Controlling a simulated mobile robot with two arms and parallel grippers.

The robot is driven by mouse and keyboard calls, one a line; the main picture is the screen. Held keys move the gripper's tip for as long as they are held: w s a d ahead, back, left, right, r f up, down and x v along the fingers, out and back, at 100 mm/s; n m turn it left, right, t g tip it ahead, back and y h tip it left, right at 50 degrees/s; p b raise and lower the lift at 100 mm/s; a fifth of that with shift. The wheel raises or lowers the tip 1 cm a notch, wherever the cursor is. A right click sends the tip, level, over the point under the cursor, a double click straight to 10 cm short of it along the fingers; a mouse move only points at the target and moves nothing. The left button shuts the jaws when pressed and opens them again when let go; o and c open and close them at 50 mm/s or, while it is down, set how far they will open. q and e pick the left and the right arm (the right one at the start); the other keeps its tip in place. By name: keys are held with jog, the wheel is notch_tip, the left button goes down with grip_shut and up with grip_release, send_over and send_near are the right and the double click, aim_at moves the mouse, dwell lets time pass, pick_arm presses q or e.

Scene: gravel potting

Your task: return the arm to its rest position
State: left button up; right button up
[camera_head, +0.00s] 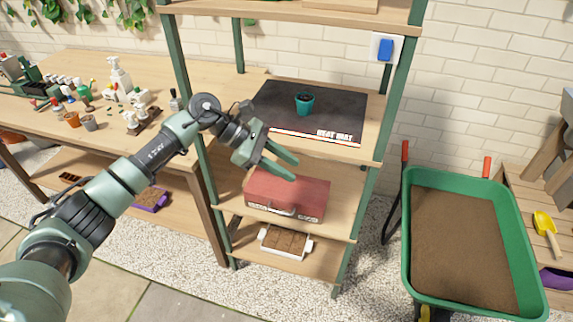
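My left arm reaches in from the lower left toward the shelf rack. My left gripper (284,164) is open, its two fingers apart with nothing between them. It hangs in front of the rack, just below the heat mat's front left corner and over the red toolbox in the picture. My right gripper is not in view. A small teal pot (305,104) stands upright on the black heat mat (341,104), apart from the gripper. The heat mat lies on the rack's middle shelf.
The red toolbox (289,194) and a white tray of soil (285,241) sit on lower shelves. A wooden table (122,62) with bottles and pots is at left. A green wheelbarrow (408,230) full of soil stands right. Green rack posts (184,85) flank the shelves.

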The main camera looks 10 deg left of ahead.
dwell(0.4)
pick_arm(q)
jog(key=w+f+n+t+h, duration=0.3)
jog(key=f+n+t, duration=0.6)
jog(key=f+n, duration=1)
jog(key=s+a+f+n+t+y, duration=0.1)
jog(key=s+a+f+n+y, duration=0.35)
jog(key=f+n, duration=0.45)
jog(key=s+a+f+n+y, duration=0.4)
jog(key=s+f+n, duration=0.1)
jog(key=f+n, duration=0.5)
jog(key=s+a+f+n+g+y, duration=0.15)
jog(key=s+f+n, duration=0.35)
jog(key=s, duration=0.6)
jog(key=s+a+f+n+g+y, duration=0.1)
jog(key=s+f+n+g+y, duration=0.15)
jog(key=s+f, duration=0.65)
jog(key=s+a+f+n+g+y, duration=0.1)
jog(key=s+a+f+n+g, duration=0.25)
jog(key=s, duration=0.85)
jog(key=s+d+f+n+g, duration=0.1)
jog(key=s+f+n, duration=0.1)
jog(key=s, duration=0.4)
jog(key=s+d+f+n+g, duration=0.1)
jog(key=s+f, duration=0.1)
jog(key=s, duration=0.5)
jog(key=shift+d+n+g, duration=0.35)
jog(key=shift+d+n, duration=0.05)
